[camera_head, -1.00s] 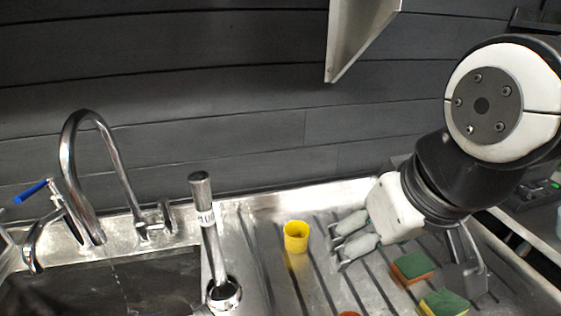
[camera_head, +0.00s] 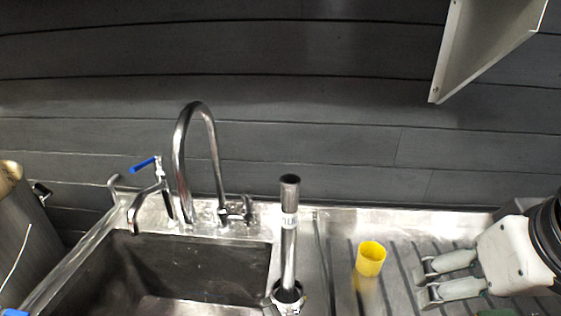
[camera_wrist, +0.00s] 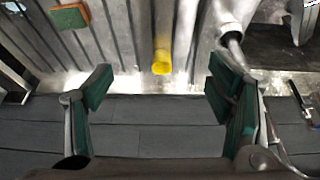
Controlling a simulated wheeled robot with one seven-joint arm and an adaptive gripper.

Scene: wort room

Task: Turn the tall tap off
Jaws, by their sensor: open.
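The tall tap (camera_head: 180,150) is a chrome gooseneck at the back of the sink. Its small cross-shaped handle (camera_head: 238,212) is at the base of its right leg. I cannot make out a water stream under its spout now. My gripper (camera_head: 424,282) is at the right, over the drainboard, well away from the tap. Its two fingers are apart and empty, pointing left. In the wrist view the open fingers (camera_wrist: 160,105) frame the dark wall and drainboard edge. The tap handle is not clearly recognisable there.
A shorter tap with a blue lever (camera_head: 146,164) stands left of the tall one. An upright steel pipe (camera_head: 289,240) rises at the sink's right edge. A yellow cup (camera_head: 370,258) stands between it and my gripper. A sponge (camera_wrist: 70,15) lies on the drainboard.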

